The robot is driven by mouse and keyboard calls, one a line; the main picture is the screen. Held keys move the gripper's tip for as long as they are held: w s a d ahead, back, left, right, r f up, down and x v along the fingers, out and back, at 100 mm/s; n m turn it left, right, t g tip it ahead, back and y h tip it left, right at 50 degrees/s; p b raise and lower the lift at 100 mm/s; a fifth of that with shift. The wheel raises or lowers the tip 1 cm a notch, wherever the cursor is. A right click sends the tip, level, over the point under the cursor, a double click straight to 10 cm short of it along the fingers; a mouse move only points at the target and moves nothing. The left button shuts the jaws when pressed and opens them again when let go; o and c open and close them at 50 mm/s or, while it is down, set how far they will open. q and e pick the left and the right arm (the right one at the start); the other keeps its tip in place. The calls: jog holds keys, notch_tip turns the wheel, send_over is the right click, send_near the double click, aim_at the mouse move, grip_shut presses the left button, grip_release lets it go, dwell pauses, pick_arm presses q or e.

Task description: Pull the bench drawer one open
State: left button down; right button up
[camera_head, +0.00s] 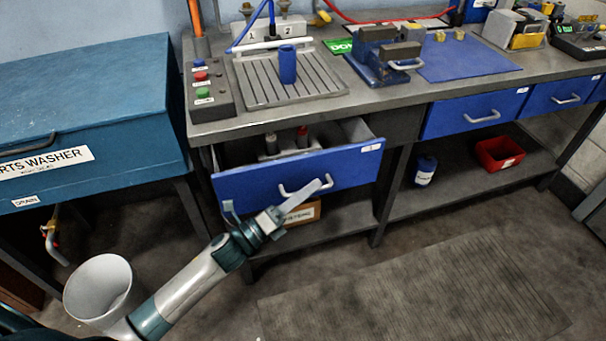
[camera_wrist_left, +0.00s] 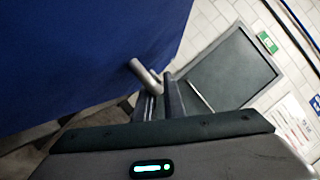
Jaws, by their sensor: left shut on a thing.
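The blue drawer (camera_head: 243,186), with a small white label at its right end, stands partly out from the bench at the left. Its inside shows from above, with a few small bottles (camera_head: 270,145) in it. My left gripper (camera_head: 322,187) is at the right part of the silver handle (camera_head: 287,190) and is shut on it. In the left wrist view the fingers (camera_wrist_left: 163,90) meet the handle (camera_wrist_left: 143,72) beside the blue drawer front (camera_wrist_left: 70,60). My right gripper is in neither view.
Two other blue drawers (camera_head: 470,115) (camera_head: 560,97) sit shut at the right. A red bin (camera_head: 498,153) and a blue can (camera_head: 425,170) stand on the lower shelf. A blue parts washer (camera_head: 80,120) stands at the left. The floor mat (camera_head: 420,290) is clear.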

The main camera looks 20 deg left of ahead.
pick_arm(q)
jog(key=s+d, duration=0.6)
jog(key=s, duration=0.3)
jog(key=s+d+p, duration=0.1)
jog(key=s+d, duration=0.5)
jog(key=s, duration=0.3)
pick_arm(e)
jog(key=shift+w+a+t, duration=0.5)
pick_arm(q)
jog(key=shift+d, duration=0.1)
jog(key=c, duration=2.1)
grip_release()
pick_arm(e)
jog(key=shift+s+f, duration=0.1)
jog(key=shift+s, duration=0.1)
